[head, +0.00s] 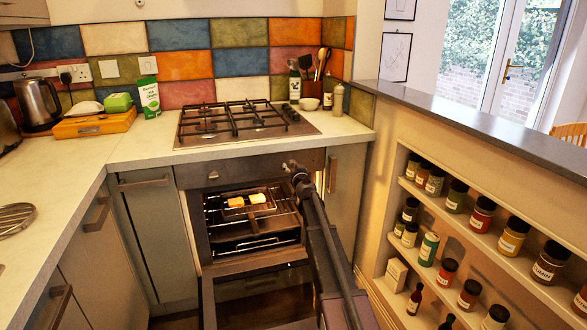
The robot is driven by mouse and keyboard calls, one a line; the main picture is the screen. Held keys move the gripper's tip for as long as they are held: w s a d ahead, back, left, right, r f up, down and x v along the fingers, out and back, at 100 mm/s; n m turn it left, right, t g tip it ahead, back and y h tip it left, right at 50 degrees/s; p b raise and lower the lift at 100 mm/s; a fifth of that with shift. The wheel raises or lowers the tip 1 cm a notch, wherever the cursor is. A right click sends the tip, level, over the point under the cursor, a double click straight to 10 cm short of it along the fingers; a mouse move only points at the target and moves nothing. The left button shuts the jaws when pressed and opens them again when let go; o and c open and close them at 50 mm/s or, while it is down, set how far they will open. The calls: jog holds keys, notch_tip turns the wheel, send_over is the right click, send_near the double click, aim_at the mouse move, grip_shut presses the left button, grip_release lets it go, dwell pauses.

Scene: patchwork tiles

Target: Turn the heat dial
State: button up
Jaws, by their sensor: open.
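The oven's front panel (245,170) runs under the worktop. A small round dial (213,175) shows on its left part. Any dial on the panel's right part is hidden by my arm. My gripper (289,166) is in front of the right end of the panel, to the right of the visible dial and apart from it. It looks small and dark, and its jaws are open and empty. I cannot tell whether it touches the panel.
The oven door (262,290) is folded down below the cavity. Orange and pale food pieces (248,200) sit on the upper rack. A gas hob (245,122) with several knobs is above. A spice shelf (470,235) stands at right.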

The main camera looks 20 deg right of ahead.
jog(key=c, duration=1.1)
jog(key=shift+c, duration=0.2)
